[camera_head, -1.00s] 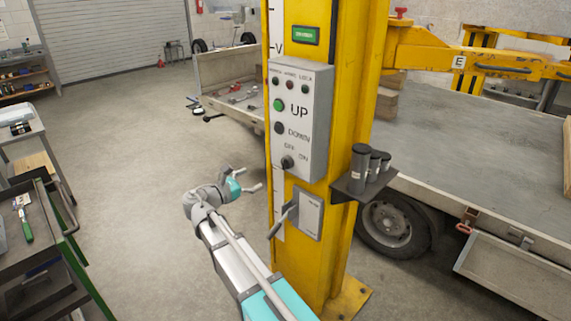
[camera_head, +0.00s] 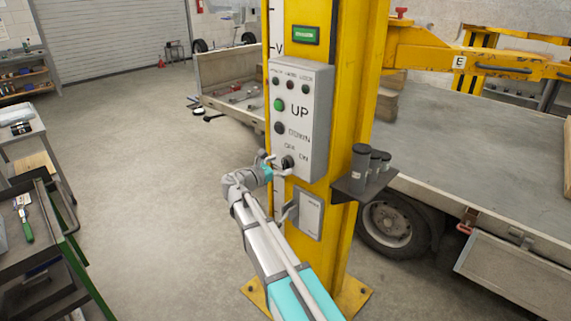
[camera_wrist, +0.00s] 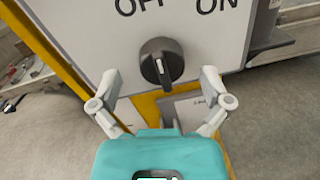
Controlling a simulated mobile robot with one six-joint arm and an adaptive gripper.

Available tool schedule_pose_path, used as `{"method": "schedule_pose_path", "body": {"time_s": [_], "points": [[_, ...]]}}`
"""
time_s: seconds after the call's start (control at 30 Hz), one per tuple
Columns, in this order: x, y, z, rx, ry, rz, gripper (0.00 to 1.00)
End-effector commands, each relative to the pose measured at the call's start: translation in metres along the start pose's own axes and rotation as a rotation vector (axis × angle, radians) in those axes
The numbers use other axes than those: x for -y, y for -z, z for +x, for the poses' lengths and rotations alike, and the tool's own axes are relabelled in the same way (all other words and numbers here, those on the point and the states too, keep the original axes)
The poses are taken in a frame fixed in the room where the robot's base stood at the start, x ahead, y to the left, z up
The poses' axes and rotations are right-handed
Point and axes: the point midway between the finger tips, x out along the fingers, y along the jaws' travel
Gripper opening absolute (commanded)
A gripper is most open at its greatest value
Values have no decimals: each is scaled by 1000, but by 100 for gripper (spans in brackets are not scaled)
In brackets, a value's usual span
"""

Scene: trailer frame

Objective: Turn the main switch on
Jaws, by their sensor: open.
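The main switch (camera_head: 288,162) is a black rotary knob low on the grey control box (camera_head: 318,100), below the OFF and ON labels. In the wrist view the knob (camera_wrist: 161,62) shows large, with a white mark on its grip bar. The bar stands nearly upright, and I cannot tell which label it points to. My gripper (camera_head: 270,163) is at the knob's left in the head view. In the wrist view its two open fingers (camera_wrist: 163,84) stand left and right of the knob, apart from it, with nothing between them.
The box is fixed to a yellow post (camera_head: 345,130). A lever plate (camera_head: 309,214) sits below it, and a black holder with dark cylinders (camera_head: 365,185) juts out to the right. A trailer bed (camera_head: 470,160) stands behind. The floor (camera_head: 150,170) at left is clear.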

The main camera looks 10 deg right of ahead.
Motion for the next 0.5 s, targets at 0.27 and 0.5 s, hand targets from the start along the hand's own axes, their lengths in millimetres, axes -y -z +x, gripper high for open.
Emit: {"method": "schedule_pose_path", "body": {"time_s": [0.27,0.5], "points": [[0,0,14,0,1,0,98],[0,0,14,0,1,0,98]]}}
